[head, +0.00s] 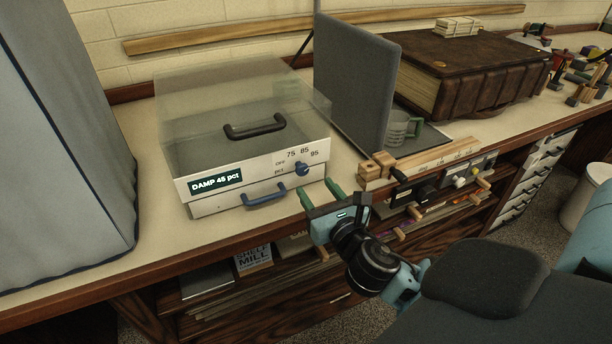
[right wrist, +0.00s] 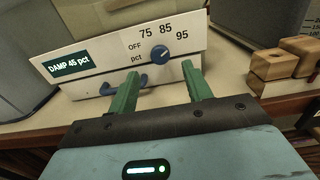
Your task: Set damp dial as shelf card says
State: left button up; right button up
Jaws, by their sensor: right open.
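The damp box (head: 250,165) has a clear lid with a dark handle and a white front. A label (head: 215,182) on it reads "DAMP 45 pct". The blue damp dial (head: 302,169) sits at the front's right, among marks OFF, 75, 85 and 95; it also shows in the right wrist view (right wrist: 159,54). Its pale mark seems to point up and right; the exact setting is unclear. My right gripper (head: 318,192) is open and empty, just in front of and below the dial, apart from it. Its green fingers show in the wrist view (right wrist: 160,74). My left gripper is out of view.
A blue drawer handle (head: 265,196) juts out below the dial. Wooden blocks (head: 378,165) stand right of the box. A grey upright panel (head: 352,80) and a big brown book (head: 465,70) are behind. Under the bench, a printed item (head: 253,258) reads "SHELF MILL".

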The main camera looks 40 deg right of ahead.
aim_at(303, 172)
jog(key=x, duration=0.5)
jog(key=shift+w, duration=0.35)
jog(key=c, duration=1)
